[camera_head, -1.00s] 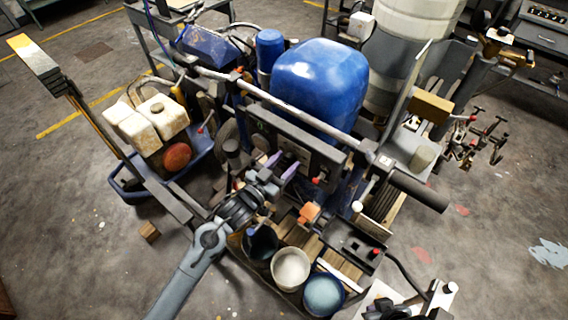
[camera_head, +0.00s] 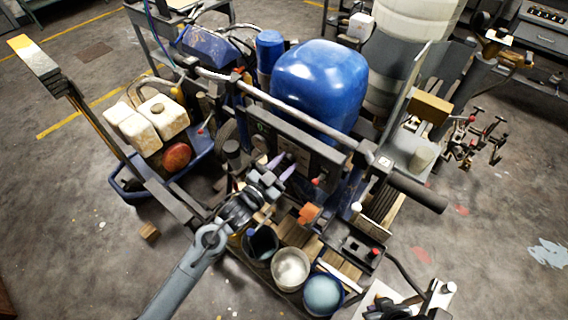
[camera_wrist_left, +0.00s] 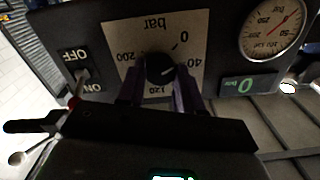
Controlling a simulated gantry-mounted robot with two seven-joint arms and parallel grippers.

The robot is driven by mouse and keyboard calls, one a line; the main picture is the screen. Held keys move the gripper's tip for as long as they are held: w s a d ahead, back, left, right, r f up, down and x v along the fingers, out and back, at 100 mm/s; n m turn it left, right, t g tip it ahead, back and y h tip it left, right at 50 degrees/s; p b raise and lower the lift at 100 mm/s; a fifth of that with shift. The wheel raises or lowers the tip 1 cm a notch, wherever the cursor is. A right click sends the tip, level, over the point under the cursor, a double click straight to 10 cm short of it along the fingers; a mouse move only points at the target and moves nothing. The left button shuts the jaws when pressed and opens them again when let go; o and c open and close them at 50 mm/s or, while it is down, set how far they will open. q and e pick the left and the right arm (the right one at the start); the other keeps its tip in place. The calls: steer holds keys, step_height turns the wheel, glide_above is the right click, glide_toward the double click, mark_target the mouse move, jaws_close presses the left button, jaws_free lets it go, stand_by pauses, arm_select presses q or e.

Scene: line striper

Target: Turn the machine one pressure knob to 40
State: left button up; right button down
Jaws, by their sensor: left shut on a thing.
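The pressure knob (camera_wrist_left: 160,69) is a round black knob on a pale dial plate (camera_wrist_left: 118,42) that appears upside down in the left wrist view. In the head view my left gripper (camera_head: 277,168) reaches the dark control panel (camera_head: 325,157), hiding the knob.
An ON/OFF switch (camera_wrist_left: 82,74) is on the other side. Buckets (camera_head: 290,268) stand below my left arm. A blue tank (camera_head: 320,85) rises behind the panel.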

arm_select(q)
steer(key=m, duration=0.5)
steer(key=shift+m, duration=0.4)
stand_by(0.4)
steer(key=o, duration=1)
steer(key=shift+o, duration=0.2)
steer(key=v, duration=1.1)
steer(key=shift+w, duration=0.1)
